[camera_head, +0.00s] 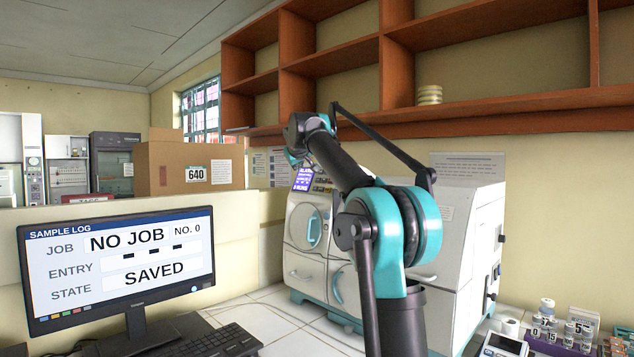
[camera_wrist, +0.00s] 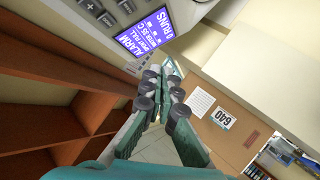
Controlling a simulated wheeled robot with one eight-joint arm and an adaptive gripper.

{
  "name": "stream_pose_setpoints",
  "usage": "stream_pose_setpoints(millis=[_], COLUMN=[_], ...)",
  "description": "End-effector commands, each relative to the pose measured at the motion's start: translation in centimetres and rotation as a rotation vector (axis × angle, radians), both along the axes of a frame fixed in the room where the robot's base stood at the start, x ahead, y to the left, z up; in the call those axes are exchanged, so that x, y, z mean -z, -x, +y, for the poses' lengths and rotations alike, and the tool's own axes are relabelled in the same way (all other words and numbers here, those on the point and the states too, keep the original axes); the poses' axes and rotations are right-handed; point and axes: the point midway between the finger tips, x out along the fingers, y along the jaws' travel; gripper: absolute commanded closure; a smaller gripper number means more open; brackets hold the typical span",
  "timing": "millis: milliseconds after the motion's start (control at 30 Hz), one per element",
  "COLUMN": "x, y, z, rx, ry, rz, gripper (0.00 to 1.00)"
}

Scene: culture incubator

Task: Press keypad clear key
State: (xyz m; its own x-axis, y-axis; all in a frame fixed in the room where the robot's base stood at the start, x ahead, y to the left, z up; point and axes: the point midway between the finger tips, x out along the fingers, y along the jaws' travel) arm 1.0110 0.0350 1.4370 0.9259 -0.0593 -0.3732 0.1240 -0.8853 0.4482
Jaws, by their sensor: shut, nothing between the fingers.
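The incubator (camera_head: 460,235) is a white cabinet on the counter, with a lit blue display (camera_head: 303,180) and a dark keypad (camera_head: 322,184) on its upper front, partly hidden by my arm. In the wrist view the display (camera_wrist: 145,35) reads ALARM and 0 RUNS. Some grey keypad keys (camera_wrist: 107,19) show at that view's top left edge; I cannot tell which one is clear. My gripper (camera_wrist: 166,72) is shut and empty. Its fingertips appear beside the display in the wrist view, apart from the visible keys; contact with the panel cannot be told.
A monitor (camera_head: 120,262) shows NO JOB, NO. 0, dashes for ENTRY, and SAVED. A keyboard (camera_head: 215,343) lies beside it. A cardboard box (camera_head: 190,165) marked 640 stands behind. Wooden shelves (camera_head: 480,113) hang above the incubator. Small bottles (camera_head: 547,306) stand at lower right.

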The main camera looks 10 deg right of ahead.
Motion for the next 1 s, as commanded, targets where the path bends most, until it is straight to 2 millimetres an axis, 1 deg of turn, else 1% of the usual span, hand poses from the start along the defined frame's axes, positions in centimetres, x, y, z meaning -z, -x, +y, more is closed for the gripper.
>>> stream_pose_setpoints(millis=[400, 600, 800, 1000], x=[2.2, 3.2, 3.7, 3.7], y=[-2.7, -3.8, -4.3, -4.4], z=[-3.8, -5.3, -6.0, -6.1], rx=[0.002, 0.002, 0.0, 0.0], ry=[0.0, 0.0, 0.0, 0.0], rz=[0.0, 0.0, 0.0, 0.0], gripper=[1.0, 1.0, 1.0, 1.0])
